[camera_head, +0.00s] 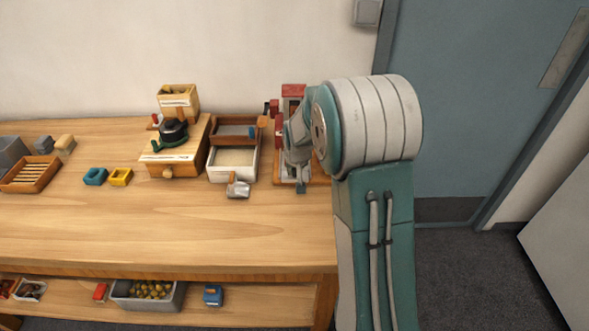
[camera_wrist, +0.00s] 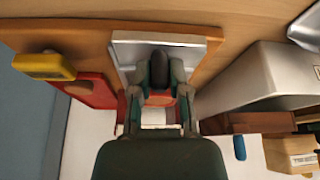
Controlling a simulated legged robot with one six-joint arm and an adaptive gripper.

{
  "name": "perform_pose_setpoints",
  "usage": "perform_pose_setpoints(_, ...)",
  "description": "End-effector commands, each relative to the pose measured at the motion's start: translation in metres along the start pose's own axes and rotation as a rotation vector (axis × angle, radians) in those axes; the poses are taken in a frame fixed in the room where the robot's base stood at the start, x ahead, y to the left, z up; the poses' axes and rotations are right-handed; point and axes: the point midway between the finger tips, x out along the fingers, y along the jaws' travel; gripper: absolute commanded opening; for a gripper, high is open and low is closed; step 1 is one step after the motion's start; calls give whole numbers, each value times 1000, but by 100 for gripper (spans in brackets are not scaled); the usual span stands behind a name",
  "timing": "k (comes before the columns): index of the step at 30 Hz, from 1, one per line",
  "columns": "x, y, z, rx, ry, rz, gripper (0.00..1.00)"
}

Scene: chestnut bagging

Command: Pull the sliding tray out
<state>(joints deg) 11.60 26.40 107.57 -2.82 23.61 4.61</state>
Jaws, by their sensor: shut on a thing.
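The sliding tray (camera_wrist: 140,45) is a pale grey metal plate on a wooden base in the wrist view, under my gripper. In the head view a small part of the grey tray (camera_head: 287,172) shows on the wooden base of a red machine (camera_head: 291,91); my arm hides the rest. My gripper (camera_wrist: 159,72) is shut on a dark rounded knob (camera_wrist: 159,68) between its two fingers, at the tray. In the head view my gripper (camera_head: 300,186) points down at the machine, its fingers partly hidden by my wrist.
Left of the machine are a white sand-filled box (camera_head: 218,176), a brown tray (camera_head: 213,137), a metal scoop (camera_head: 238,189) and a wooden grinder (camera_head: 172,165). The wrist view shows a yellow-ended part (camera_wrist: 45,66) and red parts (camera_wrist: 92,90) beside my gripper. The table front is clear.

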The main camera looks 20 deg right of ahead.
Motion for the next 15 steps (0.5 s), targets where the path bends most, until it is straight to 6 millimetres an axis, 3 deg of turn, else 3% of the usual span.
perform_pose_setpoints(11, 0, -2, 3, -1, -8, -2, 0)
perform_pose_setpoints(12, 1, -2, 3, -1, -8, -1, 36)
perform_pose_setpoints(14, 1, -1, 3, -1, -7, -1, 57)
perform_pose_setpoints(15, 0, -1, 2, -1, -6, -1, 57)
